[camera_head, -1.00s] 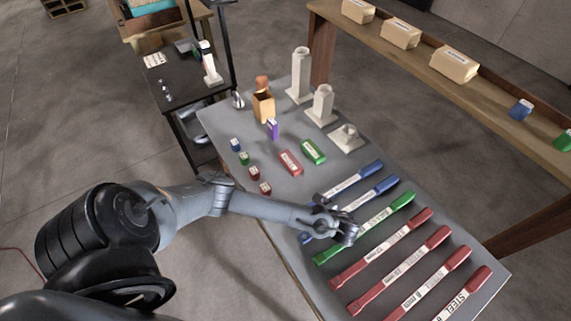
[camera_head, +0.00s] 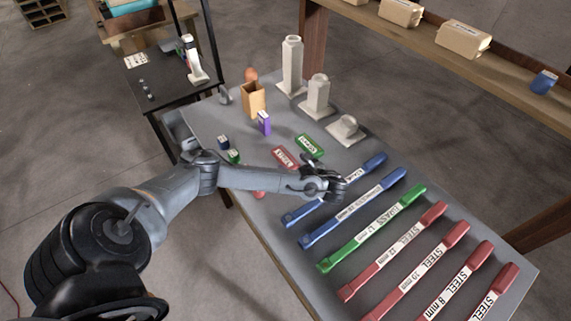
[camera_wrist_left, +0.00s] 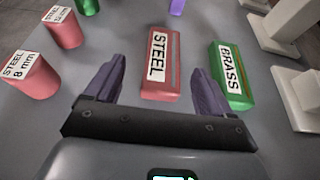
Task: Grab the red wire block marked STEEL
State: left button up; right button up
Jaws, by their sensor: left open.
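The red wire block marked STEEL (camera_head: 285,157) lies flat on the grey table, beside the green block marked BRASS (camera_head: 309,145). In the left wrist view the red block (camera_wrist_left: 161,62) lies ahead and between the two fingers, label up, with the green block (camera_wrist_left: 232,75) just right of the right finger. My left gripper (camera_head: 330,187) is open and empty; its fingers (camera_wrist_left: 158,68) also show in the wrist view. In the head view it is over the table, on the near right side of the red block. My right gripper is not in view.
Long blue, green and red labelled bars, such as a green one (camera_head: 372,228), lie to the right. Small red STEEL pieces (camera_wrist_left: 62,28) stand left of the fingers. Pale grey stands (camera_head: 319,97), a tan box (camera_head: 253,100) and a purple block (camera_head: 263,122) stand farther back.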

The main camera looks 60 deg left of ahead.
aim_at(288, 160)
pick_arm(q)
jog(key=shift+a, duration=0.2)
jog(key=shift+a+f+b, duration=0.3)
jog(key=shift+f+b, duration=0.2)
jog(key=shift+b, duration=0.4)
jog(key=b+x, duration=0.1)
jog(key=x, duration=0.2)
jog(key=shift+w+a+f, duration=0.15)
jog(key=shift+a, duration=0.45)
jog(key=shift+c, duration=0.3)
jog(key=shift+c, duration=1.1)
jog(key=c, duration=0.8)
jog(key=shift+c, duration=0.2)
